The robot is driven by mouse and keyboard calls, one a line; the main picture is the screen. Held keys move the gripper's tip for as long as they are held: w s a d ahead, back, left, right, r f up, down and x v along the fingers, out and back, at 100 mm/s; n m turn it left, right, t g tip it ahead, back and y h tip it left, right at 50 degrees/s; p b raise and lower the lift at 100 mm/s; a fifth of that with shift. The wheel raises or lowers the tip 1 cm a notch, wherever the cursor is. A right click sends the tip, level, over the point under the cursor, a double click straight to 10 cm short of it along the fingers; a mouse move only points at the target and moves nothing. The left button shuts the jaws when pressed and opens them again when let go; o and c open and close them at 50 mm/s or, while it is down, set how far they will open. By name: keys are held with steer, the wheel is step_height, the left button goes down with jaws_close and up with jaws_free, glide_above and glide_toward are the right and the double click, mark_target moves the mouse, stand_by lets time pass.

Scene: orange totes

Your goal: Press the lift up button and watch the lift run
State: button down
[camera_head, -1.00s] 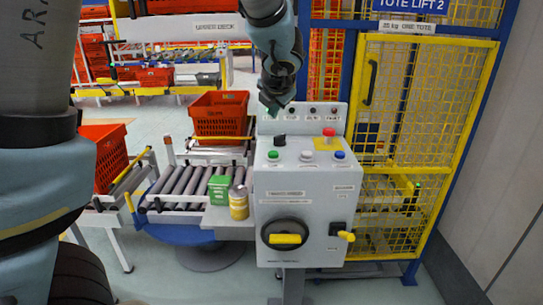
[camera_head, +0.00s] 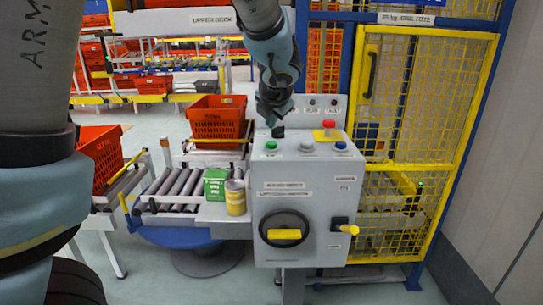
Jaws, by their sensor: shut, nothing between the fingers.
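A grey control box (camera_head: 305,215) stands on a post in front of the lift. Its sloped top carries a green button (camera_head: 271,145), a white button (camera_head: 307,146), a blue button (camera_head: 341,146) and a red mushroom button (camera_head: 328,125) on a yellow plate. A black knob (camera_head: 278,132) sits behind the green button. My gripper (camera_head: 271,122) is shut and empty, pointing down over the back left of the panel, right by the black knob. I cannot tell if it touches. The yellow-framed lift cage (camera_head: 430,100) stands behind to the right. Small button labels are too blurred to read.
A roller conveyor (camera_head: 180,187) lies left of the box, with an orange tote (camera_head: 217,119) behind it and another tote (camera_head: 100,155) at left. A green carton (camera_head: 215,184) and yellow can (camera_head: 235,197) stand close beside the box. Floor is clear at lower right.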

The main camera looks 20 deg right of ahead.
mark_target(271, 145)
steer(key=shift+f+b, duration=0.6)
steer(key=shift+f, duration=0.65)
steer(key=shift+f, duration=0.15)
stand_by(0.9)
steer(key=shift+f, duration=0.3)
